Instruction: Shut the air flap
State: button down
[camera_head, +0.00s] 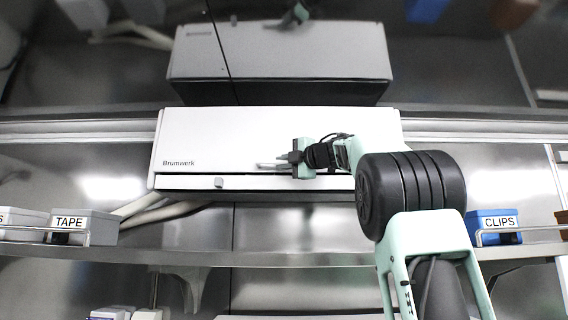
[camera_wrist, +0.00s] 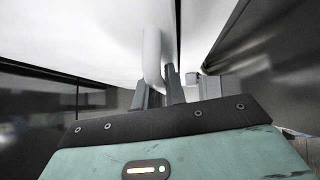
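The air flap (camera_head: 190,182) is a long white strip with a small grey tab (camera_head: 219,182) along the lower front of the white Brumwerk wall unit (camera_head: 230,135). A thin dark gap runs above the strip; how far the flap stands open is hard to tell. My gripper (camera_head: 262,164) is in front of the unit's lower front, just above the flap and to the right of the tab. In the wrist view my gripper (camera_wrist: 175,88) is close to the white unit (camera_wrist: 90,35). I cannot tell whether it touches.
A shelf (camera_head: 290,258) runs below the unit, with a TAPE bin (camera_head: 90,228) at left and a blue CLIPS bin (camera_head: 497,225) at right. Pale hoses (camera_head: 165,212) hang below the unit's left end. A glossy panel above mirrors the unit.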

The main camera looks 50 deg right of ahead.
jog(key=shift+w+d+f+n+t+b, duration=0.15)
jog(key=shift+w+d+n+t+b, duration=0.2)
jog(key=shift+d, duration=0.2)
jog(key=c, duration=1.5)
grip_release()
jog(key=shift+d, duration=0.1)
jog(key=shift+o, duration=0.2)
